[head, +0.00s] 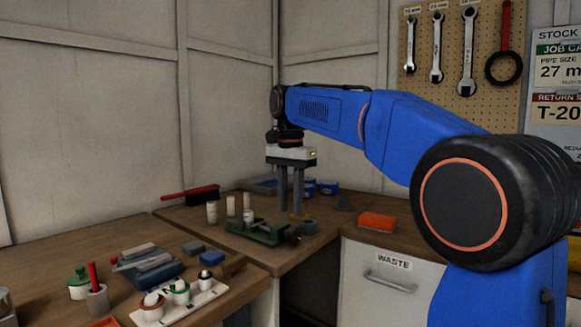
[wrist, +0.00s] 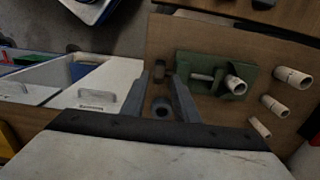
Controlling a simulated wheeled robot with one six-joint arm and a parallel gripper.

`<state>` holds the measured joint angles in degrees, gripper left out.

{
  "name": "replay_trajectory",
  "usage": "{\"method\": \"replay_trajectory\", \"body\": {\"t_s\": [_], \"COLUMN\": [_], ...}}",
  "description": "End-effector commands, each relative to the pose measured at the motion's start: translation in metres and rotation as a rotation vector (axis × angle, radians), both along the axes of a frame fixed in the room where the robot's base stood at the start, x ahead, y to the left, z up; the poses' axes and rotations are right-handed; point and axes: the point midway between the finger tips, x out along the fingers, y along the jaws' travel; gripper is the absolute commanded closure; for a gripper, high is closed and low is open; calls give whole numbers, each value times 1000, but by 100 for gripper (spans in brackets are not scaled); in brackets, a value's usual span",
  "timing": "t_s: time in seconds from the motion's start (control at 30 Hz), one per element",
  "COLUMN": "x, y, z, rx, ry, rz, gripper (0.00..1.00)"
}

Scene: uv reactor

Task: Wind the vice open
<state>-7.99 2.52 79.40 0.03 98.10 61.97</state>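The green vice (head: 255,233) sits on the corner bench, with its dark screw end (head: 293,235) towards the right. In the wrist view the vice (wrist: 213,63) has a pale pipe piece (wrist: 236,86) standing at its jaw end. My gripper (head: 291,212) points down above the bench, just behind and to the right of the vice in the head view. Its two fingers are apart with nothing held between them. In the wrist view my gripper (wrist: 162,85) is beside the vice, and a grey ring-shaped fitting (wrist: 161,107) shows below, between the fingers. The vice handle's exact position is unclear.
Several pale pipe pieces (head: 212,212) stand left of the vice. An orange block (head: 377,222) lies on the right bench above the waste drawer (head: 382,270). Bottles, a tray (head: 190,303) and tools crowd the left bench.

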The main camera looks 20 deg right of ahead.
Motion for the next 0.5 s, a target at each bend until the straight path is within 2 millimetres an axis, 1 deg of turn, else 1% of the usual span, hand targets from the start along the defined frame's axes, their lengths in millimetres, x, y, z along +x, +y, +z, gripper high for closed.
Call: {"method": "replay_trajectory", "body": {"t_s": [0.03, 0.3, 0.5], "x": [1, 1, 1], "y": [0, 0, 0], "z": [8, 51, 77], "rx": [0, 0, 0], "ry": [-4, -3, -3], "rz": [0, 0, 0], "gripper": [73, 73, 73]}}
